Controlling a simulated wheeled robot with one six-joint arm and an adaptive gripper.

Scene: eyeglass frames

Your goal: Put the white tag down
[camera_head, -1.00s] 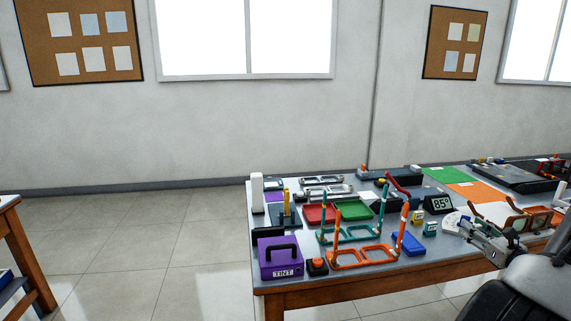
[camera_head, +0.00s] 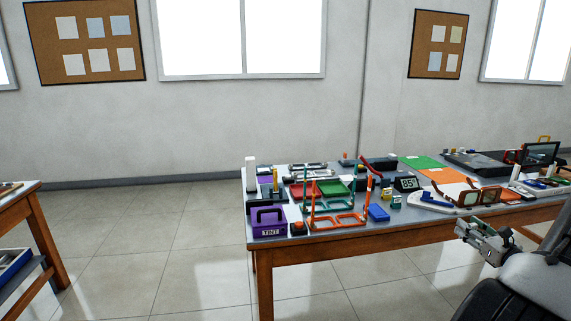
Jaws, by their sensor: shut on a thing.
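My gripper (camera_head: 487,238) is at the lower right, at the end of my arm. It appears in front of the long table's near edge, over the floor in this view. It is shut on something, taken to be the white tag. The tag is too small, or too hidden by the fingers, to make out clearly. The long table (camera_head: 345,248) is crowded with eyeglass frames and coloured items.
A purple TINT box (camera_head: 268,220), orange frames (camera_head: 338,222), a blue block (camera_head: 379,212) and brown glasses (camera_head: 462,195) sit near the table's front edge. Another wooden table (camera_head: 35,210) stands at the left. The floor between the tables is clear.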

